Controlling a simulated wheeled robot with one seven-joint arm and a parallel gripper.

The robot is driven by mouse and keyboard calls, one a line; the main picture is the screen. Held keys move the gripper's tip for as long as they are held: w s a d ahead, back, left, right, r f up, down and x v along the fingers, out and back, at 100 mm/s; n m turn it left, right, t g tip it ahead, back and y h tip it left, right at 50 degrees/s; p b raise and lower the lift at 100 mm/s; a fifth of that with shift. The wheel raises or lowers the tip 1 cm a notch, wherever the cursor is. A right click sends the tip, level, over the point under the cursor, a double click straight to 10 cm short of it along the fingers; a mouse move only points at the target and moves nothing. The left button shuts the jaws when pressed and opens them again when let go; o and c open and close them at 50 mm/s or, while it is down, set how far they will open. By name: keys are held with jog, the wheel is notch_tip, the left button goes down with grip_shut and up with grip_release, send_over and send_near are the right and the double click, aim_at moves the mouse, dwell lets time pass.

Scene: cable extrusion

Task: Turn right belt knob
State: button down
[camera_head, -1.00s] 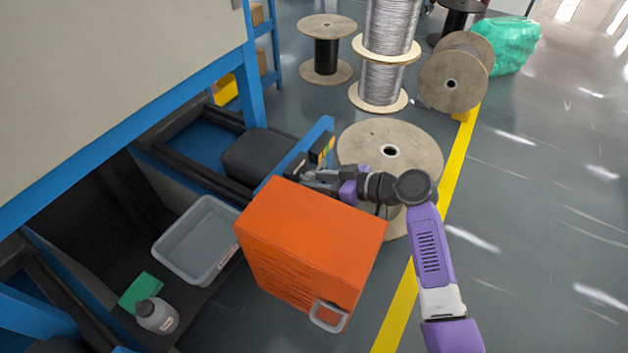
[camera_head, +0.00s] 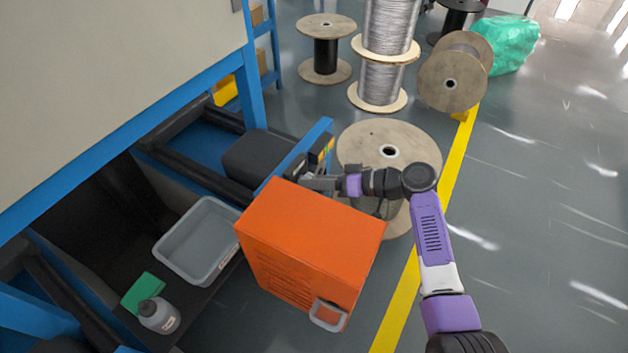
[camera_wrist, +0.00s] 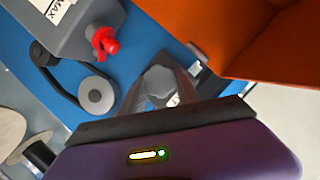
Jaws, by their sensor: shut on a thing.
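My gripper (camera_wrist: 160,98) reaches the blue machine panel (camera_wrist: 140,45) and is shut on a grey faceted knob (camera_wrist: 158,77), seen between the fingers in the wrist view. The fingers cover much of it, so its exact angle is hard to tell. In the head view my gripper (camera_head: 306,182) is at the panel's end, just behind the orange box, and the knob is too small or hidden to make out.
A red knob (camera_wrist: 104,43) on a grey housing and a grey round disc (camera_wrist: 96,95) sit left of the fingers. The orange box (camera_head: 310,225) stands close beside the gripper. A wooden spool (camera_head: 400,145) stands behind the arm. Open floor lies to the right.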

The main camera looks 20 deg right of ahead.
dwell(0.4)
jog(key=c, duration=0.9)
grip_release()
jog(key=p+v, duration=0.2)
jog(key=v, duration=0.5)
jog(key=shift+s+d, duration=0.2)
jog(key=shift+d, duration=0.15)
jog(key=shift+s+d, duration=0.1)
